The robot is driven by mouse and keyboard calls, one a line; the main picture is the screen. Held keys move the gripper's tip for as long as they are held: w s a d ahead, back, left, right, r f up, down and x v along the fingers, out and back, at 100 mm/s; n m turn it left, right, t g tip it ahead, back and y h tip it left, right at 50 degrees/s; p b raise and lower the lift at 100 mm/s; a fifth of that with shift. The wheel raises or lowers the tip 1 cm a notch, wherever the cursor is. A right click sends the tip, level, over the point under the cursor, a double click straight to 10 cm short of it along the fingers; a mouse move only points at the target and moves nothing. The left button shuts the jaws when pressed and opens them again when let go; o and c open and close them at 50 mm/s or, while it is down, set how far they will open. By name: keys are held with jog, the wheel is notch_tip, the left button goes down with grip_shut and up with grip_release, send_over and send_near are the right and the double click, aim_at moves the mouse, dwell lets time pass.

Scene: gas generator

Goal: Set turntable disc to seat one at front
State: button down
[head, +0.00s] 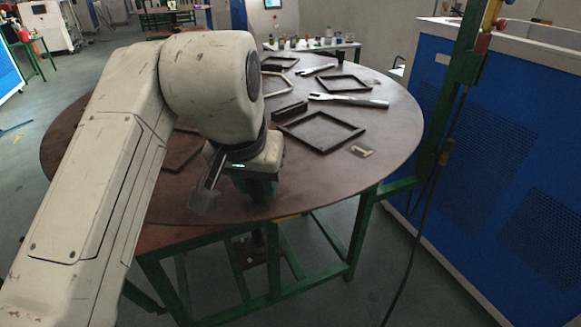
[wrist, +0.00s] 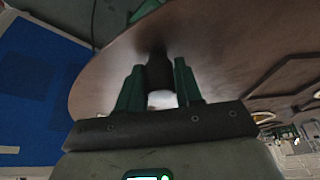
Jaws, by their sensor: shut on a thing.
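The turntable disc (head: 395,125) is a large round brown plate on a green frame. Several square frames lie on it, among them a dark one (head: 343,142) at the front right. I cannot tell which is seat one. My gripper (head: 254,184) is low over the disc's front edge, pointing down. In the wrist view its green fingers (wrist: 158,80) are shut on a short dark upright knob (wrist: 159,73) that appears to stand on the disc. The head view hides this knob behind my gripper. My arm covers the disc's left part.
Fork-like metal tools (head: 350,100) and a dark block (head: 290,111) lie on the disc. A small pale plate (head: 361,151) is near its right front. A green post (head: 452,100) and a blue cabinet (head: 480,150) stand close on the right.

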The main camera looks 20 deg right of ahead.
aim_at(172, 197)
jog(key=w+a+m+p, duration=0.1)
jog(key=a, duration=0.3)
jog(key=w+a+m+p, duration=0.1)
jog(key=w+a+p, duration=0.1)
jog(key=a, duration=0.3)
jog(key=w+a+m+h+p, duration=0.1)
jog(key=w+a, duration=0.1)
jog(key=a, duration=0.2)
jog(key=shift+w+a+r+g+p, duration=0.2)
jog(key=shift+a+r+g+p, duration=0.1)
jog(key=shift+a+g+p, duration=0.1)
jog(key=shift+w+a+f+m, duration=0.15)
jog(key=shift+a+m, duration=0.2)
jog(key=shift+m, duration=0.05)
jog(key=c, duration=0.8)
grip_release()
jog(key=shift+f, duration=0.1)
jog(key=shift+a, duration=0.1)
jog(key=v, duration=1)
jog(key=shift+a+r, duration=0.1)
jog(key=shift+r, duration=0.3)
